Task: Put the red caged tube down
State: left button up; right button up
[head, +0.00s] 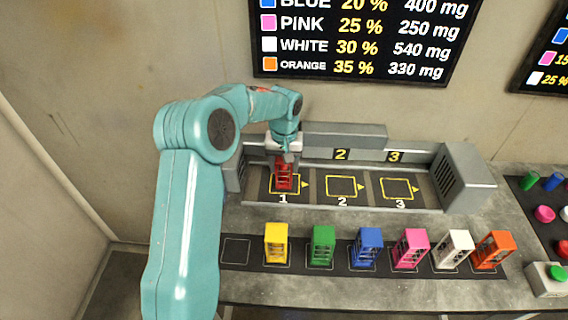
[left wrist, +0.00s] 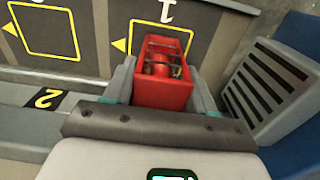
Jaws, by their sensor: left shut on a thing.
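The red caged tube (head: 284,174) is at the square marked 1 in the grey booth tray (head: 318,202), upright in the head view. My left gripper (head: 284,158) comes down from above and is shut on it. In the left wrist view the red caged tube (left wrist: 163,80) sits between the two grey fingers of my left gripper (left wrist: 160,88). Whether its base touches the tray floor cannot be told. My right gripper is not in view.
Squares 2 (head: 342,187) and 3 (head: 397,189) are empty. A front row holds yellow (head: 276,243), green (head: 322,247), blue (head: 366,248), pink (head: 410,249), white (head: 453,250) and orange (head: 491,250) caged tubes. A grey vented box (head: 463,178) stands at the tray's right end.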

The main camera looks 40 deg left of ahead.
pick_arm(q)
jog(key=shift+w+d, duration=0.1)
jog(key=shift+d, duration=0.05)
jog(key=shift+f, duration=0.1)
jog(key=o, duration=0.8)
jog(key=shift+f, duration=0.15)
jog(key=o, duration=0.4)
notch_tip(320, 180, up, 12)
jog(key=shift+r, duration=0.25)
